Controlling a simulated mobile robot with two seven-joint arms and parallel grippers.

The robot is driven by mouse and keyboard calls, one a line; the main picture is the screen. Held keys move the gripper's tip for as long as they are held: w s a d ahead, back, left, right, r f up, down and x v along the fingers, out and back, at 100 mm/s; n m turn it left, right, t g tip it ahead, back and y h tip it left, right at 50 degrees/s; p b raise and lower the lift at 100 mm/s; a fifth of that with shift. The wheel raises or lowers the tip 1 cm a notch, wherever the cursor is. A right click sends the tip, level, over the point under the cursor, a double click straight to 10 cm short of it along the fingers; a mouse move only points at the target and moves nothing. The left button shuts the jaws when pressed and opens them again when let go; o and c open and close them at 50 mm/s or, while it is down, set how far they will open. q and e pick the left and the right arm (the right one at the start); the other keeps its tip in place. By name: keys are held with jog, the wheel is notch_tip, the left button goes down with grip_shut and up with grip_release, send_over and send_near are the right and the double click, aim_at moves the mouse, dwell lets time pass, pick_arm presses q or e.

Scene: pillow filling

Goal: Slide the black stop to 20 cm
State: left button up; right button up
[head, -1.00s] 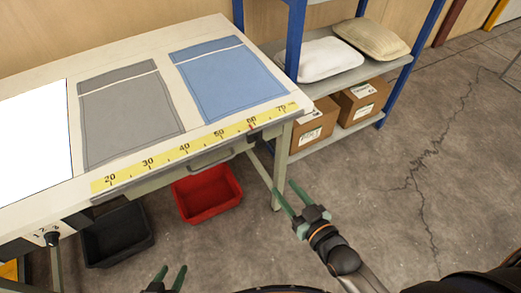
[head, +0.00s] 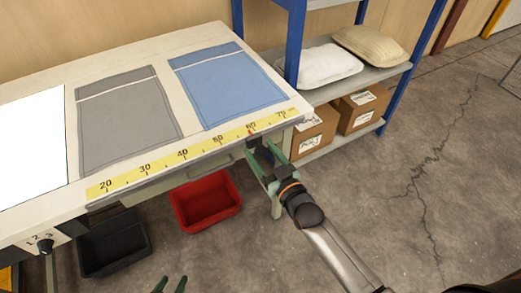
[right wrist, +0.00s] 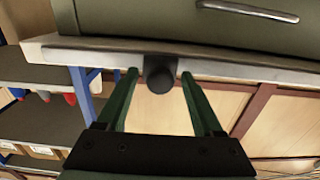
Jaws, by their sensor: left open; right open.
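The yellow ruler strip (head: 190,152) runs along the table's front edge, with marks from 20 at left to past 70 at right. A small red mark shows near 60. The black stop (right wrist: 160,72) is a dark rounded knob under the table edge in the right wrist view. My right gripper (head: 258,151) is open at the front edge near 60, with its green fingers (right wrist: 160,78) on either side of the knob. I cannot tell whether they touch it. In the head view the stop is hard to make out. My left gripper (head: 172,285) is open and empty at the bottom edge.
Grey (head: 125,125) and blue (head: 228,85) fabric pieces and a white panel (head: 30,145) lie on the table. A red bin (head: 205,203) and a black bin (head: 115,246) stand below. A blue-posted shelf (head: 320,92) with pillows and boxes is at right.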

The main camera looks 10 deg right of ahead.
jog(key=shift+w+a, duration=0.15)
jog(key=shift+w, duration=0.3)
grip_shut()
dwell(0.3)
